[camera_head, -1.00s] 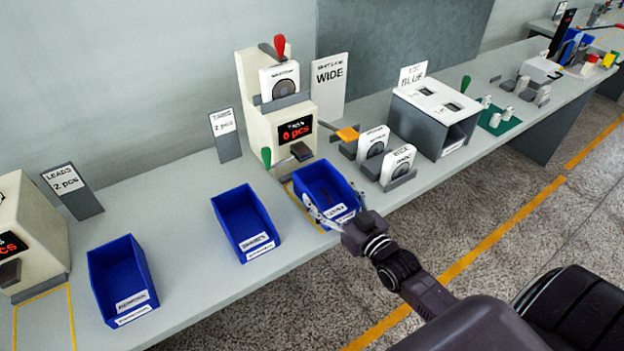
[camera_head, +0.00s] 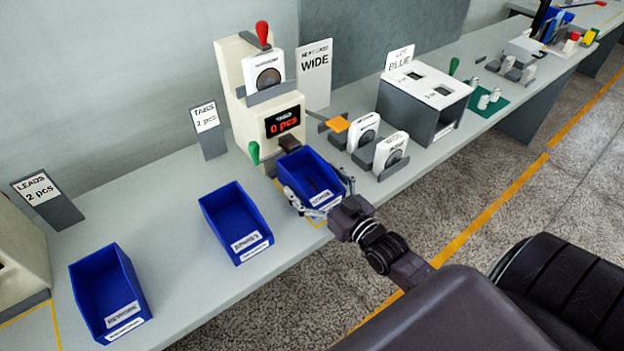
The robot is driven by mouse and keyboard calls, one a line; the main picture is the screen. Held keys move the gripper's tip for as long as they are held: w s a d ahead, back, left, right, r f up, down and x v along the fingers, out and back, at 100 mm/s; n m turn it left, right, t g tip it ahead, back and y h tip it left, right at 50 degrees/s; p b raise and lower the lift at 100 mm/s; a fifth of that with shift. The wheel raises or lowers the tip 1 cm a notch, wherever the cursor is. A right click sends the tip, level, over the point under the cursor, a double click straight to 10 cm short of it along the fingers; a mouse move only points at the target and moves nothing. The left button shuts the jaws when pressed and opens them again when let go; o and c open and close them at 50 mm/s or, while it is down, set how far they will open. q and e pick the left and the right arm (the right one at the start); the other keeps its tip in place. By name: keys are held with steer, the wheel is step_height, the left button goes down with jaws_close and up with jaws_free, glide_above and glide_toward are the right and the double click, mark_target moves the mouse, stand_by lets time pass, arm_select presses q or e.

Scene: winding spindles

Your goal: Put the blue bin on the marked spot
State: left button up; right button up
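One blue bin (camera_head: 312,172) stands upright in front of the machine with the red "0 pcs" display. It covers most of a yellow-outlined spot (camera_head: 317,223), whose lines show at its left and front edges. My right gripper (camera_head: 321,190) is at the bin's front end, with one finger on each side of the bin. The fingers are spread wide and look open; small gaps to the walls are hard to judge. Two similar labelled blue bins stand to the left, the middle one (camera_head: 236,222) and the left one (camera_head: 108,292). My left gripper is out of view.
The "0 pcs" machine (camera_head: 248,125) stands right behind the bin. White round-faced parts in holders (camera_head: 390,152) and a grey box (camera_head: 428,105) stand to the right. The table's front edge is close to my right gripper. Another yellow outline (camera_head: 54,320) shows at lower left.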

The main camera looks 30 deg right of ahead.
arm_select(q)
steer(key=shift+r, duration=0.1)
arm_select(e)
steer(key=shift+s+d, duration=0.1)
steer(key=shift+s, duration=0.4)
steer(key=s, duration=1)
steer(key=shift+s+d+b, duration=0.1)
steer(key=shift+d+b, duration=0.3)
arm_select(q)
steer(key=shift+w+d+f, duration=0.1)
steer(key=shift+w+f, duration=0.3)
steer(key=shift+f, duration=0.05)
arm_select(e)
steer(key=shift+s+r, duration=0.1)
steer(key=shift+s, duration=0.3)
